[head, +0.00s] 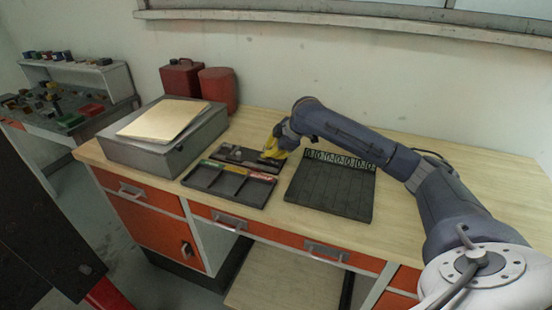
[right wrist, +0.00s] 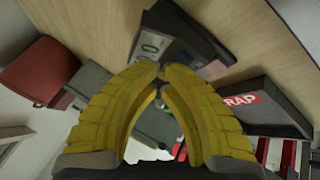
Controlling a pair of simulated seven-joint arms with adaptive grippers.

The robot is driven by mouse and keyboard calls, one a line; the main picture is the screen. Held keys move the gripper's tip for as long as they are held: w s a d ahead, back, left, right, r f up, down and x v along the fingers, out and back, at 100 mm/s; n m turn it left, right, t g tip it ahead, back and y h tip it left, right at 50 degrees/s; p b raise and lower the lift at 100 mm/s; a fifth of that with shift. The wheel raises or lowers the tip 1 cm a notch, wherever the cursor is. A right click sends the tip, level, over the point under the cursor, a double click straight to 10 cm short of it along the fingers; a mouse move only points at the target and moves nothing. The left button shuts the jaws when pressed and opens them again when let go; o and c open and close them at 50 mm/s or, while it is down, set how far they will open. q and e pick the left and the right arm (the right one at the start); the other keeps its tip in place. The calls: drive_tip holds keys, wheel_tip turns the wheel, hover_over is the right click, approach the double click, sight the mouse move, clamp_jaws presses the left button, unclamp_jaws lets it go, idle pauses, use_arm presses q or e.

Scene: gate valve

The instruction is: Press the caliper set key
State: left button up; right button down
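The caliper (head: 236,154) lies in a dark holder (head: 224,160) on the bench in the head view; it is small there and its keys cannot be made out. In the right wrist view a dark body with a pale display-like patch (right wrist: 152,44) lies just beyond the fingertips; I take it for the caliper. My right gripper (head: 276,148) is over the right end of the holder, fingers pointing down. Its yellow fingers (right wrist: 160,72) come together at the tips, with nothing seen between them. Contact with a key cannot be told. My left gripper is not in view.
A sorting tray (head: 232,196) with coloured labels lies in front; its red label (right wrist: 240,99) shows close to the fingers. A dark board with round tags (head: 328,195) lies right. A grey case (head: 155,152) stands left, red containers (head: 218,88) behind. The bench's right front is clear.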

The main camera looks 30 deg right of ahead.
idle(0.7)
drive_tip(key=shift+r, duration=0.75)
drive_tip(key=shift+r, duration=2.55)
